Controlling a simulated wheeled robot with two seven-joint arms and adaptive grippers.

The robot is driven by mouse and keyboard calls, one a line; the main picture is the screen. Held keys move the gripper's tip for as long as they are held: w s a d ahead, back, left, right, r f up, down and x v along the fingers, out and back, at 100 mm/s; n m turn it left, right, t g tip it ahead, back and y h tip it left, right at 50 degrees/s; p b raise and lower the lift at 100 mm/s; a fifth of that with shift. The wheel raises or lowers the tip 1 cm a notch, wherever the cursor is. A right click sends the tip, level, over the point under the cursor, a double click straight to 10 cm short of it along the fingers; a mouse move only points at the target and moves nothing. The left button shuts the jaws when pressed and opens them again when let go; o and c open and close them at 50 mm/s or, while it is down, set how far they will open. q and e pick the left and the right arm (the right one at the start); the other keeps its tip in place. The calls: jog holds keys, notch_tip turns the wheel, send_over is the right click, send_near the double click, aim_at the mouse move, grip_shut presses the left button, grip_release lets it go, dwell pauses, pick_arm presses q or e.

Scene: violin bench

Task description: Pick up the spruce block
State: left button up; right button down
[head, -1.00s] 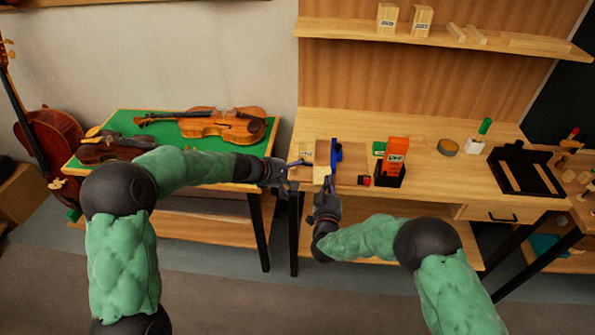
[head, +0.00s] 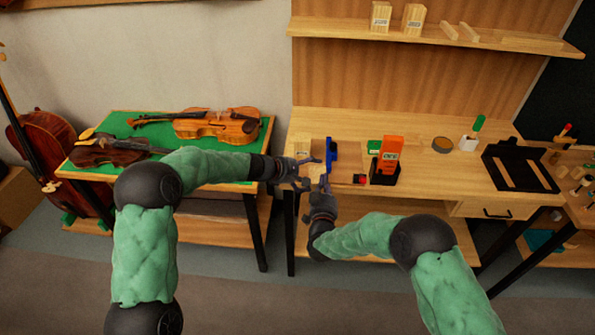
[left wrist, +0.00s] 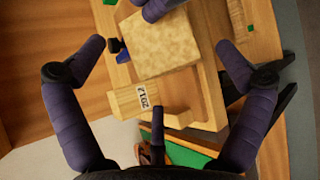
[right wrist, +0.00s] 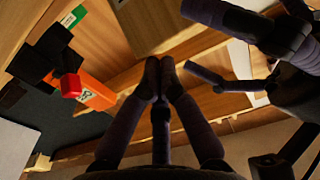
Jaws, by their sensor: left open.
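A pale wooden block with a dark printed label (left wrist: 140,98) lies on the bench in the left wrist view. A larger pale, mottled square piece (left wrist: 165,45) is beside it, between my fingers in the picture. I cannot read which one is spruce. In the head view a pale labelled block (head: 302,147) sits at the bench's left end, left of the blue vise (head: 331,155). My left gripper (head: 313,170) is open and empty at the bench's front left edge; its fingers are spread wide in the left wrist view (left wrist: 160,45). My right gripper (head: 325,182) is close by; its fingertips meet in the right wrist view (right wrist: 160,62).
An orange device in a black stand (head: 388,160) and a small red item (head: 360,179) are right of the vise. Violins lie on the green table (head: 118,125). Both my grippers are close together.

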pick_arm(q)
jog(key=shift+x, duration=2.85)
pick_arm(e)
jog(key=shift+f, duration=0.1)
pick_arm(q)
jog(key=c, duration=1.1)
pick_arm(e)
jog(key=shift+r, duration=0.65)
jog(key=shift+s, duration=0.15)
pick_arm(q)
jog(key=shift+f, duration=0.1)
pick_arm(e)
jog(key=s, duration=1.2)
jog(key=shift+f, duration=0.25)
jog(key=shift+w+f, duration=0.1)
